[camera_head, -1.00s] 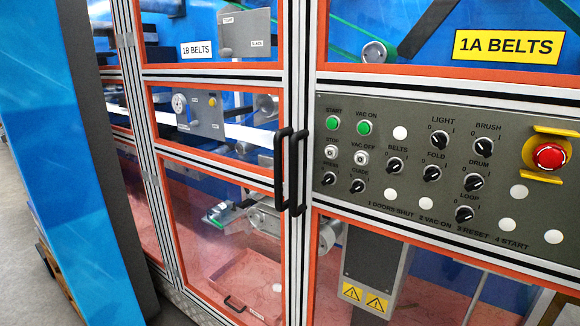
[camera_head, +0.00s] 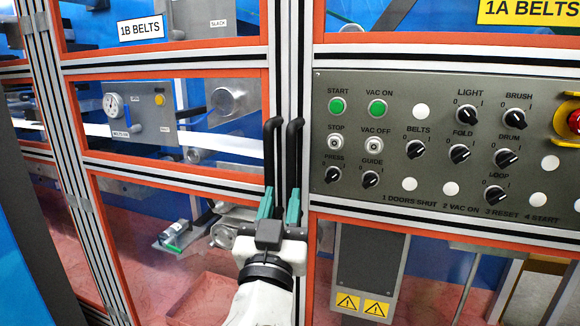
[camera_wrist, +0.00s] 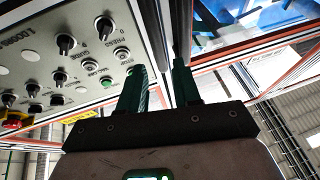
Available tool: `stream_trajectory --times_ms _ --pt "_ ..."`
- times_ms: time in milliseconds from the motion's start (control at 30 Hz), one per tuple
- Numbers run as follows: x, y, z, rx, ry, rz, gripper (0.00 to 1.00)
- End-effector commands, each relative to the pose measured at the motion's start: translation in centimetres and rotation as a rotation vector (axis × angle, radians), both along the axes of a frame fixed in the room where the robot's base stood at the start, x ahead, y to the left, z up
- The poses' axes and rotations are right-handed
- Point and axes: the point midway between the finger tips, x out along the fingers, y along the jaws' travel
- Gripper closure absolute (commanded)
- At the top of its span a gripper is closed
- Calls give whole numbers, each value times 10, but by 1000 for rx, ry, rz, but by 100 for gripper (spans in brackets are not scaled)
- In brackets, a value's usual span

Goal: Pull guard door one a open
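Two black upright bar handles stand side by side at the meeting frame posts: a left handle (camera_head: 270,150) and a right handle (camera_head: 293,150). The right one is beside the control panel, on the side labelled 1A BELTS (camera_head: 530,12). My gripper (camera_head: 279,203) is in front of the handles' lower ends, with its green fingers pointing up and apart. The fingers hide the lower handle ends, and I cannot tell whether they touch. In the wrist view the two fingers (camera_wrist: 160,88) are spread with a gap and nothing clearly held between them. The guard doors look shut.
The grey control panel (camera_head: 390,190) with knobs and buttons is just right of the handles. A red emergency stop (camera_head: 574,121) is at its right edge. Left, clear panes in orange frames cover machinery labelled 1B BELTS (camera_head: 140,28). A grey box with warning labels (camera_head: 365,270) is below the panel.

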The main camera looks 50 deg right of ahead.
Motion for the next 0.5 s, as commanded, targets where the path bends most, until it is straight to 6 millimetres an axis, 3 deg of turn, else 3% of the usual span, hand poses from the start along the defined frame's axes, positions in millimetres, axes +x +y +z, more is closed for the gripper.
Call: stream_trajectory --times_ms 500 --pt "40 -68 34 3 3 -4 67"
